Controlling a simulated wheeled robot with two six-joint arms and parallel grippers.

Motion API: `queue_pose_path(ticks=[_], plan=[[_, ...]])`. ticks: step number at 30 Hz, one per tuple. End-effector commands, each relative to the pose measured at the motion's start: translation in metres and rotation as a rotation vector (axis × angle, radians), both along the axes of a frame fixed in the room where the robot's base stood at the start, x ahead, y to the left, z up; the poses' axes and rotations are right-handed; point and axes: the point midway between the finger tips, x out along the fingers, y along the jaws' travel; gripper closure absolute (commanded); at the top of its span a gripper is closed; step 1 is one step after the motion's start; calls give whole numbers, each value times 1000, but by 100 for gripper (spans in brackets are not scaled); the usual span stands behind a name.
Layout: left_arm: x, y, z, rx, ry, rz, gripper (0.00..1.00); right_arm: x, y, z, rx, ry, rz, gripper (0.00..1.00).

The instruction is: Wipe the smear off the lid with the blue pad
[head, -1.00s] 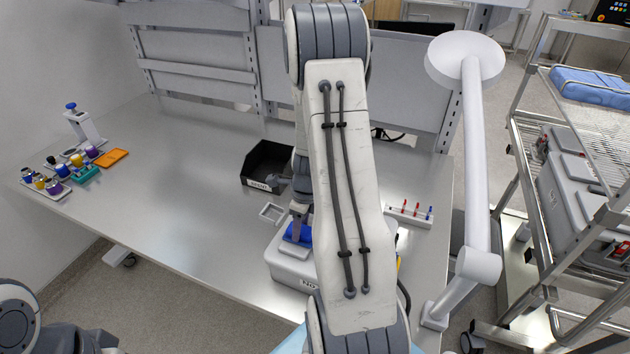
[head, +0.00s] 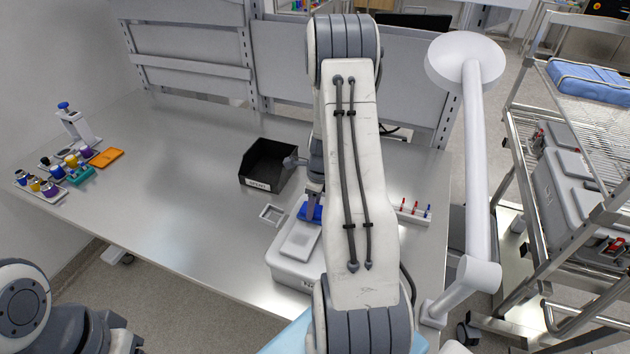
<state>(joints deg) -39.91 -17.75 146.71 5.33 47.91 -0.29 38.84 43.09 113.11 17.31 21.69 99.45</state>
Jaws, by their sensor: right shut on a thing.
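The lidded box (head: 287,271) is pale grey and stands near the front edge of the steel table. Its lid (head: 299,241) has a raised panel; I see no smear on the visible part. The blue pad (head: 308,211) is on or just above the lid's far side; I cannot tell if it touches. My right gripper (head: 312,208) is shut on the pad from above, its fingers partly hidden by my right arm. The arm also covers the right part of the lid. My left arm shows at the lower left, with its gripper out of view.
A black open bin (head: 268,165) stands behind the box. A small frame-like piece (head: 272,214) lies at the box's left. A white rack (head: 412,212) with red and blue pieces is at the right. Vials and an orange tray (head: 106,158) sit far left. The table's middle-left is clear.

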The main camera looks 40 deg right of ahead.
Motion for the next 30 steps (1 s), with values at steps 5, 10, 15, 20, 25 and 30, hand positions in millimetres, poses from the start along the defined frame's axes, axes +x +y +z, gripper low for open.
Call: queue_pose_path(ticks=[5,10,15,20,25,30], plan=[[0,0,23,-1,-1,2,50,0,2,32,-1,2,3,98],[0,0,37,0,0,3,50,0,1,47,-1,1,2,98],[0,0,45,0,0,3,50,-1,0,59,-2,-1,0,98],[0,0,43,0,0,3,50,-2,-2,72,-2,-1,-3,98],[0,0,43,0,0,3,50,-3,-3,78,-1,1,-5,98],[0,0,43,0,0,3,50,-3,-3,78,-1,2,-5,98]])
